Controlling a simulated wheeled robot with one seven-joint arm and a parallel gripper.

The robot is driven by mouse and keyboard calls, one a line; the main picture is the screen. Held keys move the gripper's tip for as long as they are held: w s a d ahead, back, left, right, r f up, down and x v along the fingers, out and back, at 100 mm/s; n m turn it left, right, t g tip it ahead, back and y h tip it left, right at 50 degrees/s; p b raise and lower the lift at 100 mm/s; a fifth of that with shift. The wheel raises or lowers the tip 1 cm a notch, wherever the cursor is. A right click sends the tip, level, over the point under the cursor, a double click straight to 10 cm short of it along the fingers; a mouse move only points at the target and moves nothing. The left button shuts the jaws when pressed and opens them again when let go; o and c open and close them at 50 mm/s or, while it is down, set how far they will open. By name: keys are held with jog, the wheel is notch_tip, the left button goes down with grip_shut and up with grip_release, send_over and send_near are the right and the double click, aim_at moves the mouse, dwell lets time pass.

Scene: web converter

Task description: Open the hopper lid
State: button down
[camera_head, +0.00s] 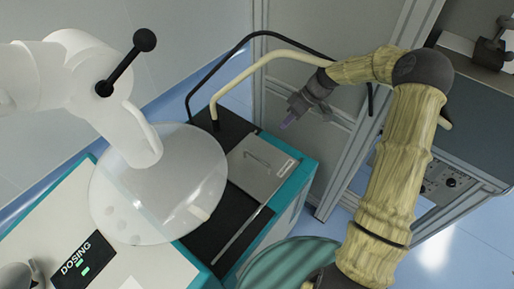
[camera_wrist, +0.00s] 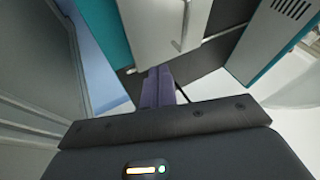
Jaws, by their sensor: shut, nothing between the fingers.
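The hopper lid (camera_head: 262,168) looks like a grey metal plate with a thin bar handle (camera_head: 258,158), lying flat and closed on the black top of a teal-sided machine. In the wrist view the lid (camera_wrist: 150,35) is at the top, with its handle (camera_wrist: 185,28) on the right side of the plate. My gripper (camera_head: 288,123) is shut and empty, above and beyond the lid's far right end. Its purple fingers (camera_wrist: 157,85) are together, just short of the lid's edge in the wrist view. Whether they touch it, I cannot tell.
A black hose (camera_head: 235,50) and a cream hose (camera_head: 250,72) arch behind the lid. A translucent white round cover (camera_head: 165,185) and a dosing unit (camera_head: 100,240) stand left. A metal frame (camera_head: 335,160) and grey cabinet (camera_head: 460,110) stand right.

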jog(key=p, duration=0.1)
send_near(257, 162)
jog(key=w, duration=0.3)
jog(key=shift+a+f, duration=0.1)
jog(key=shift+a, duration=0.3)
jog(key=shift+s+a+f+p, duration=0.4)
jog(key=shift+s+a, duration=0.3)
jog(key=shift+s, duration=0.1)
jog(key=shift+s+a+f+p, duration=0.3)
jog(key=shift+s+a+p, duration=0.1)
jog(key=shift+s+a, duration=0.35)
